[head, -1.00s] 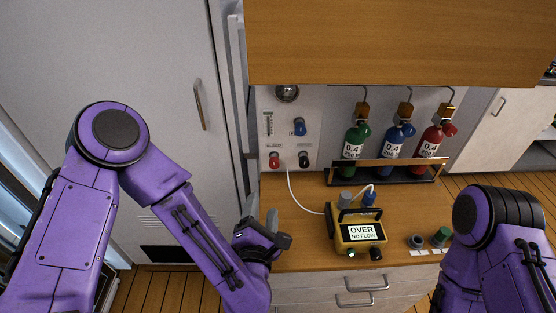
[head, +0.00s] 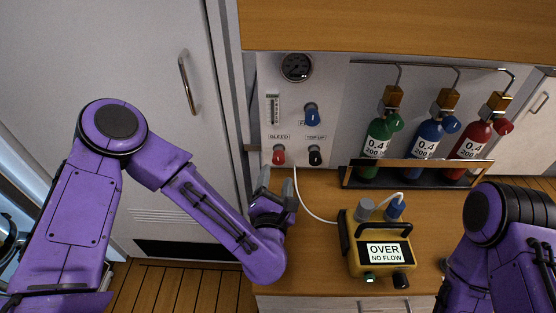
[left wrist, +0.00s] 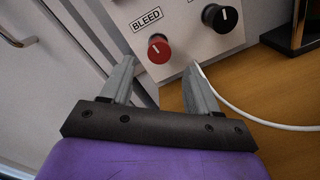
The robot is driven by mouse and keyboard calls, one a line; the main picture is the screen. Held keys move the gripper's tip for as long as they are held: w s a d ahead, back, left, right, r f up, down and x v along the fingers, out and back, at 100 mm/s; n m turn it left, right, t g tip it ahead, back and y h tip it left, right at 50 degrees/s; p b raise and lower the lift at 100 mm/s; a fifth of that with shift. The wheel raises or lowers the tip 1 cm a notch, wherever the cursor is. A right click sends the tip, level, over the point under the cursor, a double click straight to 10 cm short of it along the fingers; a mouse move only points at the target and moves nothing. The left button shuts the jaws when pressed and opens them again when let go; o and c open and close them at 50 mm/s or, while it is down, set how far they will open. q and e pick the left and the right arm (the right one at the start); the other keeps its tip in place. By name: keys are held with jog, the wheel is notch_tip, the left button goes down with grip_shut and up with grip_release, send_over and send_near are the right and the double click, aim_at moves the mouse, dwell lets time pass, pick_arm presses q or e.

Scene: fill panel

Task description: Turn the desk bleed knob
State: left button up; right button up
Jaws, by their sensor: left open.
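The red bleed knob (head: 279,155) is on the white wall panel (head: 300,95), under a BLEED label. In the left wrist view the red knob (left wrist: 159,49) shows a white pointer line, ahead of and between my fingertips. My left gripper (head: 277,178) is open and empty, just below and in front of the knob. Its two fingers also show in the left wrist view (left wrist: 160,75), apart from each other; I cannot tell whether they touch the knob. My right arm (head: 490,235) is at the lower right; its gripper is out of view.
A black top-up knob (head: 315,155) sits right of the red one, with a blue knob (head: 312,115) and gauge (head: 297,67) above. A yellow meter (head: 381,252) reading OVER NO FLOW stands on the desk, joined by a white hose (head: 315,214). Racked bottles (head: 424,142) stand behind.

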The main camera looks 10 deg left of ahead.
aim_at(278, 161)
pick_arm(q)
jog(key=w, duration=0.3)
jog(key=w+p, duration=0.1)
jog(key=w, duration=0.1)
jog(key=shift+w+a+r, duration=0.1)
jog(key=shift+a, duration=0.3)
jog(key=shift+w, duration=0.6)
jog(key=c, duration=1)
jog(key=shift+m, duration=0.8)
jog(key=shift+c, duration=0.2)
jog(key=o, duration=1)
